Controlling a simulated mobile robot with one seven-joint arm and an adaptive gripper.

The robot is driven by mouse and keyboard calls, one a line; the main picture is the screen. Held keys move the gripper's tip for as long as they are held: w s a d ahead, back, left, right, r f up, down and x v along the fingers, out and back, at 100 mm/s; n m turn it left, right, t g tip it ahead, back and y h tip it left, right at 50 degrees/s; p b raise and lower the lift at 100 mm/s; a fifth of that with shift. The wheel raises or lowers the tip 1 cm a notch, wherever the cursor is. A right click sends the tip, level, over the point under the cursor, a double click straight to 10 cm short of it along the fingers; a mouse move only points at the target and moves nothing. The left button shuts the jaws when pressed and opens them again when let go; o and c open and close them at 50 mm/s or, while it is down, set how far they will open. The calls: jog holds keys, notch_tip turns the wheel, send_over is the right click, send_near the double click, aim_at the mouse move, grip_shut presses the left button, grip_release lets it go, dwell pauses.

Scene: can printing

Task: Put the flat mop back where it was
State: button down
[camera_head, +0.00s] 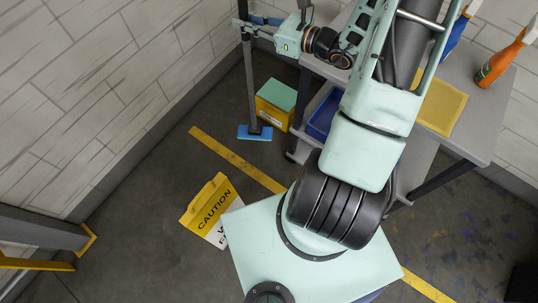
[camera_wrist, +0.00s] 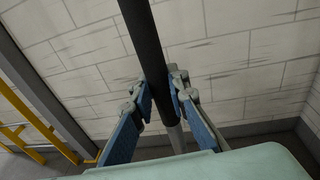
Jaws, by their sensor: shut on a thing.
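The flat mop (camera_head: 252,95) stands upright near the wall, with a dark handle and a blue flat head (camera_head: 255,133) at floor level. Whether the head presses on the floor or hovers just above it, I cannot tell. My gripper (camera_head: 247,23) is at the upper part of the handle, at the top of the head view. In the wrist view my gripper (camera_wrist: 160,95) has its blue-padded fingers closed around the black handle (camera_wrist: 143,40). The handle's top end is out of the picture.
A yellow box with a green top (camera_head: 276,104) stands right beside the mop. A grey table (camera_head: 484,130) holds spray bottles (camera_head: 497,62) and a yellow cloth (camera_head: 441,106). A blue bin (camera_head: 322,118) is below it.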

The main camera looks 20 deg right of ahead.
jog(key=w+d+f+m+t+h+b, duration=0.45)
jog(key=d+f+m+h+b, duration=0.3)
jog(key=b, duration=0.95)
notch_tip(320, 180, down, 27)
jog(key=d+n+b, duration=0.1)
jog(key=b, duration=0.9)
jog(key=shift+w+f+g+h, duration=0.15)
jog(key=shift+w+g+h, duration=0.05)
jog(key=shift+g+h, duration=0.15)
jog(key=c, duration=2.3)
grip_release()
jog(key=shift+d+f, duration=0.1)
jog(key=shift+f, duration=0.15)
jog(key=o, duration=0.4)
jog(key=shift+r, duration=0.1)
